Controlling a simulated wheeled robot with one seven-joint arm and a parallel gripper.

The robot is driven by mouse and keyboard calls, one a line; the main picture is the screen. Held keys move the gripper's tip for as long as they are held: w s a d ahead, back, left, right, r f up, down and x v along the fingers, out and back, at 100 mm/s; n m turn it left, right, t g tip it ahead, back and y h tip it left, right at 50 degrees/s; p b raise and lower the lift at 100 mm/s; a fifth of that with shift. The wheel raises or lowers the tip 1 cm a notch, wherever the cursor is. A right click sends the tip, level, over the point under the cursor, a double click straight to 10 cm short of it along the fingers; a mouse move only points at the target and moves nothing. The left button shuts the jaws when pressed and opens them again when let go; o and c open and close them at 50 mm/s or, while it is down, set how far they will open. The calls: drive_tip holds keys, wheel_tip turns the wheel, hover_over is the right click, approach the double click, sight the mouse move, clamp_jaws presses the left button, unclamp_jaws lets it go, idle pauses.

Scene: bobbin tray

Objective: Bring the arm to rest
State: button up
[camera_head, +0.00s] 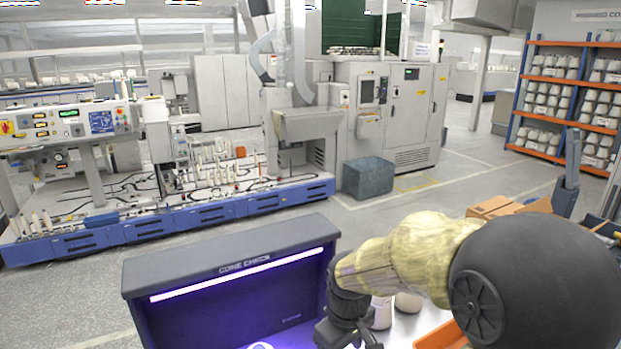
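My arm reaches in from the right of the head view, with a large black joint and a yellowish link. My gripper (347,335) is at the bottom centre, pointing down in front of the right side of the cone check box. Its fingers are dark and partly cut off by the lower frame edge, so I cannot tell whether they are open or shut, or whether anything is between them.
The dark cone check box (235,262) with a violet light strip stands close in front. Pale cones (408,302) stand just right of my gripper, beside an orange tray (440,336). A cardboard box (490,207) lies behind my arm. Open floor lies beyond.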

drive_tip(key=s+d+f+m+t, duration=0.1)
drive_tip(key=s+d+f+m, duration=0.2)
drive_tip(key=s+d+m, duration=0.4)
drive_tip(key=shift+s+d+f+m+t, duration=0.3)
drive_tip(key=shift+s+d, duration=0.35)
drive_tip(key=shift+d, duration=0.5)
drive_tip(key=shift+w+r, duration=0.1)
drive_tip(key=shift+r, duration=0.1)
idle(2.0)
